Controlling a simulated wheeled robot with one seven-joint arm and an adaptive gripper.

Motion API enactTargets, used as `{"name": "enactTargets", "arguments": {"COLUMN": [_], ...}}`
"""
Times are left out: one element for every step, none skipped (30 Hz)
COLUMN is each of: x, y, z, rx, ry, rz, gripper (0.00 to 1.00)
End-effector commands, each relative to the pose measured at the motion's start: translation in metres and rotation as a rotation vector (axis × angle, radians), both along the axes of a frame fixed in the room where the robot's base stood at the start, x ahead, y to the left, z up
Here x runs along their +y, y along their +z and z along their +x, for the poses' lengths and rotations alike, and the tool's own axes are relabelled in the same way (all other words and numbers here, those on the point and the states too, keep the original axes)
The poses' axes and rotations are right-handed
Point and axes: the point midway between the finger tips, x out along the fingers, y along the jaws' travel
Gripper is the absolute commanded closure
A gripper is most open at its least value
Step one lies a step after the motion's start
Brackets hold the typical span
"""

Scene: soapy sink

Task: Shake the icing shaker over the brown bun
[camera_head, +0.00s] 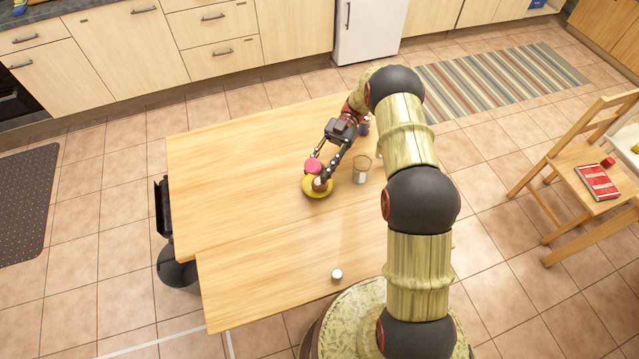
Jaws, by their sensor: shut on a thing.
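My gripper (322,168) reaches down over the wooden table and is shut on a small pink-red thing (313,164), which looks like the icing shaker. The shaker is just above a yellow plate (308,191). A small brown bun (320,185) shows on the plate, partly hidden by a gripper finger and the shaker. I cannot tell the exact gap between shaker and bun, or whether any icing has fallen.
A glass-like container (361,169) with something white in it stands right of the plate. A small white-topped item (336,274) stands near the table's front edge. The left part of the table (230,180) is clear. A wooden chair (580,165) stands on the right.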

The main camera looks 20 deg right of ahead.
Motion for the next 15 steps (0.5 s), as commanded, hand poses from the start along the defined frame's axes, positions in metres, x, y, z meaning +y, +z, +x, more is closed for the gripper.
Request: {"name": "enactTargets", "arguments": {"x": [0.000, 0.000, 0.000, 0.000, 0.000, 0.000, 0.000, 0.000, 0.000, 0.000, 0.000, 0.000, 0.000, 0.000, 0.000], "y": [0.001, 0.002, 0.003, 0.003, 0.003, 0.003, 0.003, 0.003, 0.003, 0.004, 0.005, 0.008, 0.010, 0.013, 0.018], "z": [0.001, 0.001, 0.001, 0.001, 0.001, 0.001, 0.001, 0.001, 0.001, 0.001, 0.001, 0.001, 0.001, 0.001, 0.001], "rx": [-0.003, -0.003, -0.003, -0.003, -0.003, -0.003, -0.001, -0.001, -0.001, -0.001, -0.001, -0.001, -0.001, -0.001, -0.001], "ry": [0.000, 0.000, 0.000, 0.000, 0.000, 0.000, 0.000, 0.000, 0.000, 0.000, 0.000, 0.000, 0.000, 0.000, 0.000], "rz": [0.000, 0.000, 0.000, 0.000, 0.000, 0.000, 0.000, 0.000, 0.000, 0.000, 0.000, 0.000, 0.000, 0.000, 0.000], "gripper": [0.98, 0.98, 0.98, 0.98, 0.98, 0.98, 0.98, 0.98, 0.98, 0.98, 0.98, 0.98, 0.98, 0.98, 0.98]}}
